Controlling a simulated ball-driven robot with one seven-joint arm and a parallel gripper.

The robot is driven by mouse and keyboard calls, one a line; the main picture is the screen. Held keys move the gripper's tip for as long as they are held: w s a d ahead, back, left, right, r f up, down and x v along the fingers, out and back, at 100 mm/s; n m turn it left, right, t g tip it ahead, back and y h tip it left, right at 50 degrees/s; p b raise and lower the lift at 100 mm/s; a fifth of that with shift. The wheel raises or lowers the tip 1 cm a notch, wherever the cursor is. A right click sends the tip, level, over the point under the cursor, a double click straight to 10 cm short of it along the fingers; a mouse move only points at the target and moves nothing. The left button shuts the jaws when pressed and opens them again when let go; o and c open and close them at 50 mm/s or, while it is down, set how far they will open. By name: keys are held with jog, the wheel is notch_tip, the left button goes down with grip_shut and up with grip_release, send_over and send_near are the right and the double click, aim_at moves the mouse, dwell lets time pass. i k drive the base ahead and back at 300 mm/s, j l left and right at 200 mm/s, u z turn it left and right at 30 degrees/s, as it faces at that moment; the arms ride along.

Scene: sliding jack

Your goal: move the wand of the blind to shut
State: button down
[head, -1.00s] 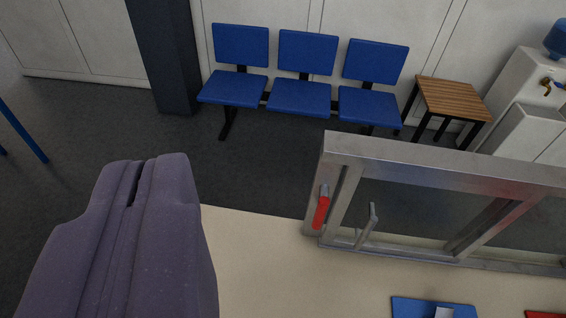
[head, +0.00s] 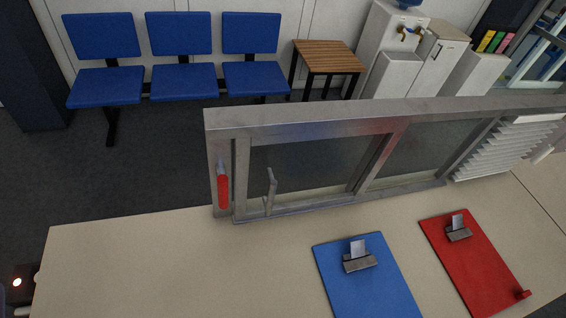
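The blind (head: 497,152) is a stack of pale slats in the right part of the metal window frame. A short white rod-like piece (head: 543,155) sticks out beside the slats near the right edge; I cannot tell whether it is the wand. The slats look tilted, and the right end of the blind runs out of view. My gripper does not show in the current view, so its distance from the blind cannot be seen.
The metal window frame (head: 300,118) stands on the beige counter (head: 150,265), with a red handle (head: 223,191) and a grey lever (head: 271,190). Blue (head: 372,285) and red (head: 475,268) clipboards lie in front. The left counter is clear. Blue chairs (head: 183,82) stand behind.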

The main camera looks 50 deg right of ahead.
aim_at(544, 153)
jog(key=k+l, duration=0.15)
jog(key=k, duration=0.55)
jog(key=z, duration=0.45)
jog(key=k+z, duration=0.1)
jog(key=z, duration=0.35)
jog(key=l+z, duration=0.1)
jog(key=z, duration=0.8)
jog(key=k+l+z, duration=0.1)
jog(key=z, duration=0.35)
